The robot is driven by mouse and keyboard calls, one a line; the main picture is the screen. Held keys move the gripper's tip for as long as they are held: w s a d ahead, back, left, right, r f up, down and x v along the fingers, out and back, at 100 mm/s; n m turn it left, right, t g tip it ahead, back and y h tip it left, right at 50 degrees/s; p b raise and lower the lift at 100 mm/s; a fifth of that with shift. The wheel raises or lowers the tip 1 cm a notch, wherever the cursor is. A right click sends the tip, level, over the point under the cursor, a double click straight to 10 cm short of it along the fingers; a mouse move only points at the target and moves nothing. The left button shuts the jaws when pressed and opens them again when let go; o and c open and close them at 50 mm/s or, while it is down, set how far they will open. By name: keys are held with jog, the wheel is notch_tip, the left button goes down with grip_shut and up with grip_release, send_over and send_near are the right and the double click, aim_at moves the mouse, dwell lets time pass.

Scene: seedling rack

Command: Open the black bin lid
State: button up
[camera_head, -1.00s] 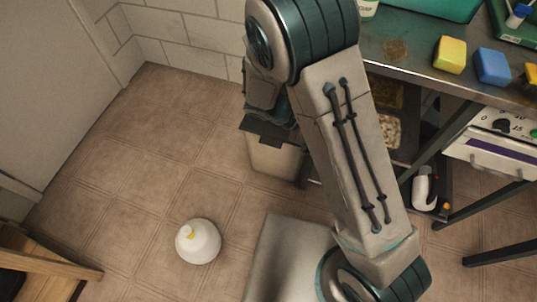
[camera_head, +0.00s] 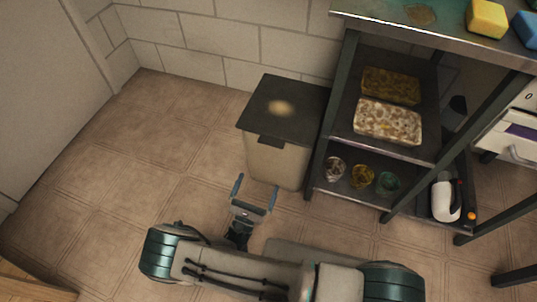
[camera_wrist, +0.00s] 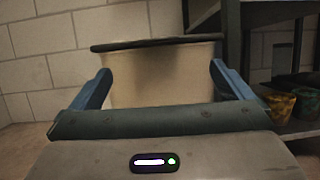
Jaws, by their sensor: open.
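A beige bin with a flat black lid (camera_head: 287,106) stands on the floor against the tiled wall. The lid lies closed on the bin body (camera_head: 276,166), with a small dark tab at its front edge. My gripper (camera_head: 255,186) is open and empty, in front of the bin and apart from it. In the wrist view, the bin body (camera_wrist: 165,75) shows between my two open fingers (camera_wrist: 160,78), with the lid edge (camera_wrist: 150,44) above them.
A dark metal shelf unit (camera_head: 327,115) stands close to the bin's right side. The floor left of the bin (camera_head: 150,150) is clear.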

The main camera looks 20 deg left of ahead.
jog(key=w+r+y+b, duration=0.1)
jog(key=w+r+b, duration=0.2)
jog(key=w, duration=0.9)
jog(key=shift+w+d+r+n, duration=0.2)
jog(key=shift+d+r+n, duration=0.2)
jog(key=shift+r, duration=0.35)
jog(key=c, duration=1.3)
jog(key=shift+a+r, duration=0.1)
